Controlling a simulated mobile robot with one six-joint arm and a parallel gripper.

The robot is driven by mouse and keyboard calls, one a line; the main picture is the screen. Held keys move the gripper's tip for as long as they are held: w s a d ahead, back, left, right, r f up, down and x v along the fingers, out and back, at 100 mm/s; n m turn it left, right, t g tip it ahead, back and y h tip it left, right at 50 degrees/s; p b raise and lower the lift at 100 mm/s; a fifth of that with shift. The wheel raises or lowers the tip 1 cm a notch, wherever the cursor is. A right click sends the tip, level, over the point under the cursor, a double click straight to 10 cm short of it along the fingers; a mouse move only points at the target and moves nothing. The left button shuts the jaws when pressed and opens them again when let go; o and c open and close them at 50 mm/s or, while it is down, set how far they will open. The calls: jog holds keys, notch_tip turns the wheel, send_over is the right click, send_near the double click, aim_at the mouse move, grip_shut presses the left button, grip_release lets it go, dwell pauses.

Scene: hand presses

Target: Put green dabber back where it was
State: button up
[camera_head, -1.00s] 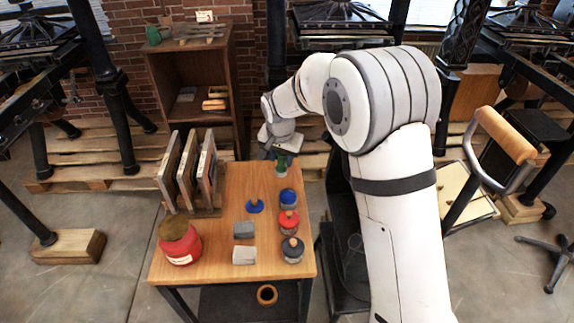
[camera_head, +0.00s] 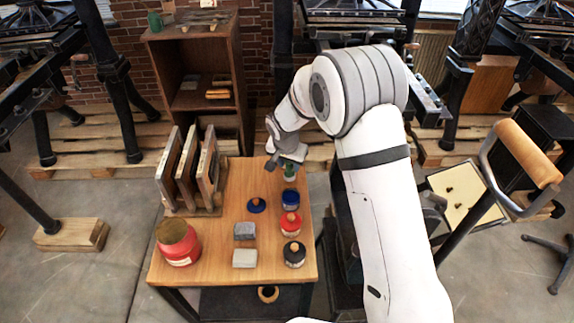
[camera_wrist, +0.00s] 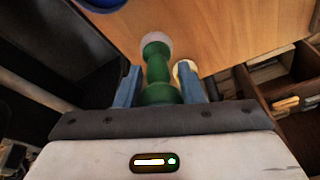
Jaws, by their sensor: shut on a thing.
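The green dabber (camera_wrist: 158,72) is between the two blue fingers of my gripper (camera_wrist: 158,86) in the wrist view, with its pale round end pointing away from the gripper. In the head view the dabber (camera_head: 289,173) is under my gripper (camera_head: 287,160), at the far right corner of the wooden table (camera_head: 225,215). I cannot tell whether its lower end touches the table. A blue jar (camera_head: 290,199) stands just nearer than the dabber. A small pale round thing is partly hidden by the right finger in the wrist view.
A red jar (camera_head: 290,223) and a black jar (camera_head: 294,254) continue the row along the right edge. A blue dabber (camera_head: 256,205), two grey blocks (camera_head: 244,231), a red can (camera_head: 178,242) and a rack of frames (camera_head: 190,172) stand left of it.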

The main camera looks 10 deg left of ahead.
jog(key=shift+f, duration=0.6)
jog(key=shift+f, duration=0.15)
jog(key=o, duration=0.9)
jog(key=shift+o, duration=0.2)
jog(key=shift+r, duration=0.25)
jog(key=b+v, duration=0.1)
jog(key=v, duration=1.1)
jog(key=shift+f, duration=0.1)
